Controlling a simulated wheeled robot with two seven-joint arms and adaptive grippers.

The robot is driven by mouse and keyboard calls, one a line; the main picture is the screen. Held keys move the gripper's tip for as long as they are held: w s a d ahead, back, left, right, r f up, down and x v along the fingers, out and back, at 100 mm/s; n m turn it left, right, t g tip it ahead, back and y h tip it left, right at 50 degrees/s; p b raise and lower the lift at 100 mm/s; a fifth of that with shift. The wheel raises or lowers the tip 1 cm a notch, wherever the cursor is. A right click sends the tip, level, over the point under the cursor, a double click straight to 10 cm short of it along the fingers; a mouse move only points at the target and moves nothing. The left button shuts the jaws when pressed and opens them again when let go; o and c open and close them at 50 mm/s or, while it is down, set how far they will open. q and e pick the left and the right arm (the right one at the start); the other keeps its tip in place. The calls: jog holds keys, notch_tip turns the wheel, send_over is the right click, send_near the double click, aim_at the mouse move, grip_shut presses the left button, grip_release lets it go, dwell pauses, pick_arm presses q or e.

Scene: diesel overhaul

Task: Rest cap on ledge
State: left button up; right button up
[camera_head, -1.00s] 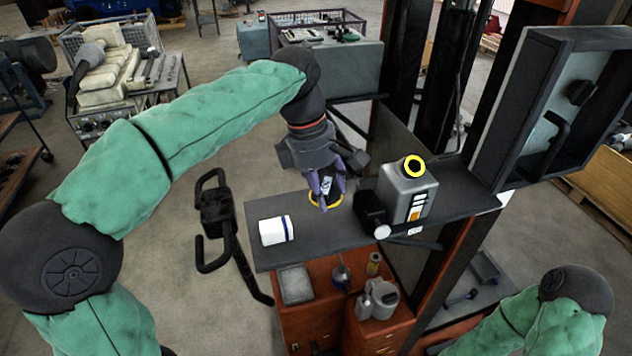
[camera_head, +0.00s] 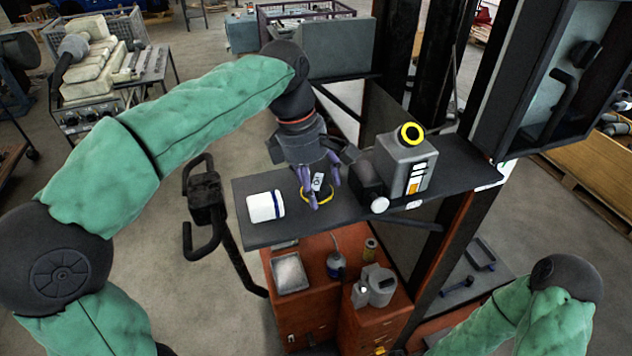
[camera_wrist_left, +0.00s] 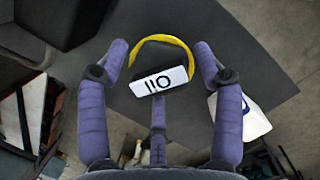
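The cap is dark with a yellow rim (camera_head: 318,200) and a white label marked OIL. In the left wrist view, the label (camera_wrist_left: 158,81) and yellow rim (camera_wrist_left: 165,41) show between the purple fingers. My right gripper is not in view.
A white container with a blue band (camera_head: 265,207) lies on the ledge left of the cap. A dark block with a pale round end (camera_head: 365,178) stands close on the right. An orange cabinet (camera_head: 305,315) with bottles and a tray is below.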

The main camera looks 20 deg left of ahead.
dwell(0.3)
pick_arm(q)
jog(key=v, duration=1.2)
